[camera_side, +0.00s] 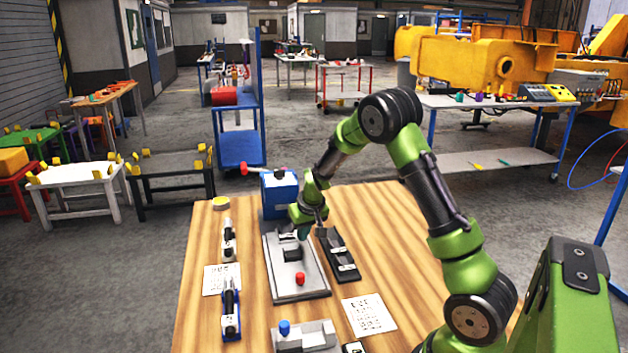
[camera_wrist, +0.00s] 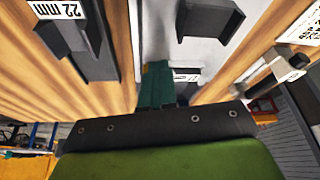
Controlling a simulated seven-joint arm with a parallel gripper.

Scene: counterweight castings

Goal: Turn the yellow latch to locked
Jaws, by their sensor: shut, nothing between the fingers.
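I cannot make out a yellow latch for certain in either view. A small yellow round piece (camera_side: 221,202) lies at the far left corner of the wooden table; I cannot tell whether it is a latch. My gripper (camera_side: 303,233) is low over the far part of a grey plate fixture (camera_side: 303,284), beside its dark block. The teal fingers (camera_wrist: 156,84) are shut and empty in the wrist view, close to a small labelled dark part (camera_wrist: 186,76). The fingers partly hide that part, and I cannot tell whether they touch it.
A blue box (camera_side: 281,194) with a red-tipped lever stands behind the plate. A black rail (camera_side: 338,256) lies to its right. A red knob (camera_side: 300,279) stands on the plate. Black-and-white tools (camera_side: 230,310), paper sheets (camera_side: 369,315) and a blue-knobbed fixture (camera_side: 305,337) surround it. The table's right side is fairly clear.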

